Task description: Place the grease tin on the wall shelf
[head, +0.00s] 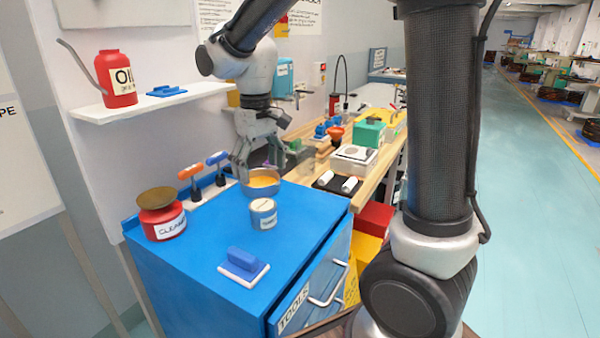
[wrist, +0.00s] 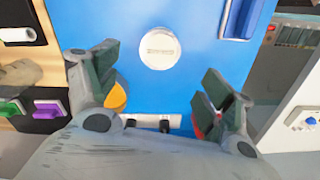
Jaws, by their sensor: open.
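An open blue-grey tin with orange-yellow contents (head: 262,184), seemingly the grease tin, stands on the blue cabinet top (head: 205,225). My gripper (head: 252,172) is open and empty just above and behind it, partly overlapping it in the head view. In the wrist view, its fingers (wrist: 158,70) are spread, and the left finger hides part of the orange-yellow contents (wrist: 117,100). The white wall shelf (head: 160,104) is at the upper left.
A red oil can (head: 119,80) and a blue block (head: 166,91) occupy the shelf; its right end is bare. A red cleaner can (head: 160,215), a blue-handled brush (head: 243,263) and two upright handled tools (head: 191,181) are on the cabinet. The wooden bench behind is cluttered.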

